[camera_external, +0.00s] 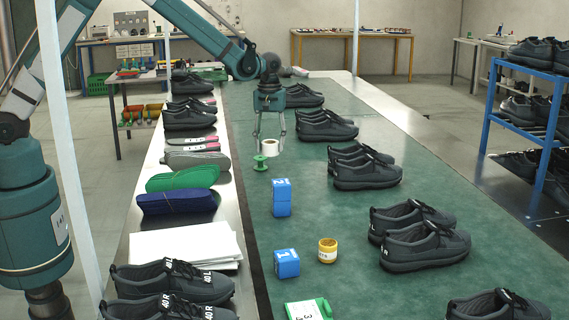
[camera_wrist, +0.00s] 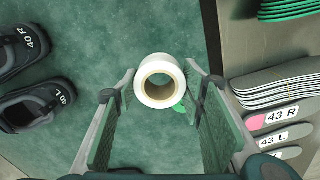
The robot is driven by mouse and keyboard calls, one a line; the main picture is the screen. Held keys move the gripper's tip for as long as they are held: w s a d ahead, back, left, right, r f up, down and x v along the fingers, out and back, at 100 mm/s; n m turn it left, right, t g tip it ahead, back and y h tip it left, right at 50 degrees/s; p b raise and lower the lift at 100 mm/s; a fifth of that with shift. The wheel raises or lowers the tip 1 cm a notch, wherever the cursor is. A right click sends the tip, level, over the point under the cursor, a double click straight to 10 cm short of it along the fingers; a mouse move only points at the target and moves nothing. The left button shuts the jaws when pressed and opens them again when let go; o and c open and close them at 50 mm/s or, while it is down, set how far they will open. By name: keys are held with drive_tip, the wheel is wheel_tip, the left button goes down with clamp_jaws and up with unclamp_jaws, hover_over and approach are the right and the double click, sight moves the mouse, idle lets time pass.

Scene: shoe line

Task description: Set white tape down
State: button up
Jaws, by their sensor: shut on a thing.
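The white tape (camera_wrist: 160,81) is a white roll with a brown core. In the wrist view it sits between the two fingers of my gripper (camera_wrist: 160,105), with its hole facing the camera. In the external view my gripper (camera_external: 269,138) points down over the green mat and is shut on the white tape (camera_external: 270,145). A green spool (camera_external: 261,163) stands on the mat just in front of and below the tape. In the wrist view the spool is mostly hidden behind the tape, with only a green edge (camera_wrist: 180,118) showing. I cannot tell the exact gap between tape and mat.
Blue blocks (camera_external: 282,197) and a yellow jar (camera_external: 327,250) stand nearer on the green mat (camera_external: 350,285). Black shoes (camera_external: 365,166) line the right. Green insoles (camera_external: 183,178) and white sheets (camera_external: 185,246) lie left. Some mat is bare between spool and shoes.

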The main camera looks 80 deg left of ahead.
drive_tip(key=s+a, duration=0.2)
drive_tip(key=a, duration=3)
drive_tip(key=shift+s+a, duration=0.2)
drive_tip(key=shift+s, duration=0.1)
drive_tip(key=shift+f, duration=3.05)
drive_tip(key=shift+f+b, duration=0.3)
drive_tip(key=shift+f, duration=1.55)
drive_tip(key=shift+f, duration=0.2)
drive_tip(key=o, duration=0.9)
